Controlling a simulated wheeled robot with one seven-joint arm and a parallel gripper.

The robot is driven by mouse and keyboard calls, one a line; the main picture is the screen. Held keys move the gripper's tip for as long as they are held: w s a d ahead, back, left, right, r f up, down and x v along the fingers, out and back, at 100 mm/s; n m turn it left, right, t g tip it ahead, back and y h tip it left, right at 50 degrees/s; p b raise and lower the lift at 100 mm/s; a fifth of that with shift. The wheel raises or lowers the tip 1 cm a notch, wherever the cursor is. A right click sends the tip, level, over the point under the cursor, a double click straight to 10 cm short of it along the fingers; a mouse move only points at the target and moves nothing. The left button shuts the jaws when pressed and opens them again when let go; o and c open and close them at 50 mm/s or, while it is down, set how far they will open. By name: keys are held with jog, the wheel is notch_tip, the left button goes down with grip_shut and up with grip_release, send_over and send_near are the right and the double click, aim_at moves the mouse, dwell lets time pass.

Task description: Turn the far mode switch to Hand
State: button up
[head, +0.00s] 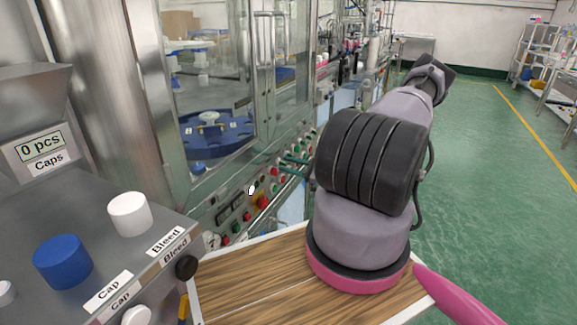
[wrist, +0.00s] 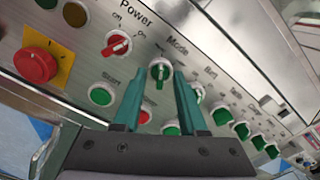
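The mode switch (wrist: 160,67) is a small white and green knob under the word Mode on the grey control panel. It shows between the tips of my gripper (wrist: 157,77) in the wrist view. The two teal fingers are apart, one on each side of the knob in the picture; I cannot tell whether they touch it. The small lettering around the knob is too blurred to read its setting. In the head view my gripper (head: 291,166) reaches the machine's front panel, and the mode switch cannot be made out there.
A red Power knob (wrist: 117,44) sits left of the mode switch, and a red emergency button (wrist: 36,65) on yellow further left. A green Start button (wrist: 101,95) lies below. Several green knobs run off to the right. A wooden tabletop (head: 245,285) lies below my arm.

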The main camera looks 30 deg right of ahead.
jog(key=shift+s+d, duration=0.1)
jog(key=v, duration=1)
jog(key=shift+s+d, duration=0.2)
jog(key=s+a+r+n+g+h, duration=0.2)
jog(key=a+r+n+g, duration=0.45)
jog(key=r, duration=0.65)
jog(key=s+a+r+n+g+h, duration=0.1)
jog(key=a+r+n+g, duration=0.6)
jog(key=r, duration=0.6)
jog(key=s+a+r+n+t+h, duration=0.2)
jog(key=s+a+r+t+h, duration=0.1)
jog(key=s+r, duration=0.4)
jog(key=s+a+r+n+t+h, duration=0.2)
jog(key=s+a+r, duration=0.3)
jog(key=s+r, duration=0.3)
notch_tip(320, 180, up, 4)
jog(key=shift+a+r+t+h, duration=0.25)
jog(key=shift+t+h, duration=0.25)
jog(key=shift+t, duration=0.25)
